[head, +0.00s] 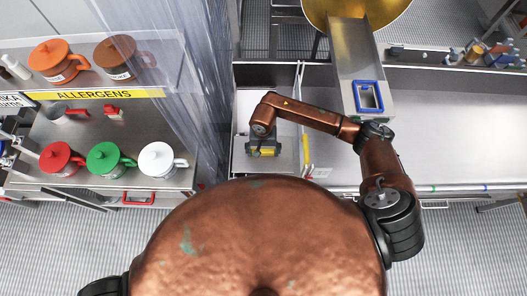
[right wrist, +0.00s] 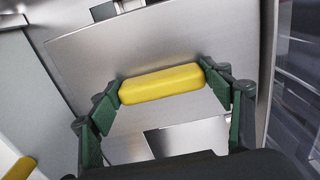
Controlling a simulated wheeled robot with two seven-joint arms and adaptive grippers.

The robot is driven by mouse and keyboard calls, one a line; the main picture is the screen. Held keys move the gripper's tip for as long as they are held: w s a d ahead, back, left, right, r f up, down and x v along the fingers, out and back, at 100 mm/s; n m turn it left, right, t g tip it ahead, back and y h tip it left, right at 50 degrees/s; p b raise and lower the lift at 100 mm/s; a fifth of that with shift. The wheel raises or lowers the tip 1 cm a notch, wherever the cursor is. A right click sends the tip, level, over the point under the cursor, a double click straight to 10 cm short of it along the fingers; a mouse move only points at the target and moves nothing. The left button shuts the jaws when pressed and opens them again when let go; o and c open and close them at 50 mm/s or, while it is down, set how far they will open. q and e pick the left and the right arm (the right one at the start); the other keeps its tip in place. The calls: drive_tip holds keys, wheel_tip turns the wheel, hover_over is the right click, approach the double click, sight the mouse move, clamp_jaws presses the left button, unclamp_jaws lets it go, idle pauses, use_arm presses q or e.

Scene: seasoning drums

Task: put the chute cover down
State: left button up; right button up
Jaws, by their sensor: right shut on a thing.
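The chute cover is a steel plate (right wrist: 95,60) with a yellow bar handle (right wrist: 160,84), seen close up in the right wrist view. My right gripper (right wrist: 162,92) is shut on this handle, with a green-padded finger at each end of it. In the head view the right gripper (head: 262,150) is low over the steel bench, left of the chute (head: 352,55), and yellow of the handle shows there. I cannot tell whether the plate touches the bench. The chute has a blue-framed opening (head: 369,97) near its lower end. My left gripper is out of view.
A yellow bar and a thin upright panel (head: 299,110) stand just right of the gripper. The bench at right (head: 460,130) is mostly clear.

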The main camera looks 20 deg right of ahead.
sight(263, 152)
drive_tip(key=o, duration=1.1)
drive_tip(key=shift+f, duration=0.1)
drive_tip(key=o, duration=0.4)
drive_tip(key=shift+r, duration=0.5)
wheel_tip(263, 152, up, 11)
drive_tip(key=p, duration=0.3)
drive_tip(key=shift+s+r, duration=0.1)
drive_tip(key=shift+r, duration=0.05)
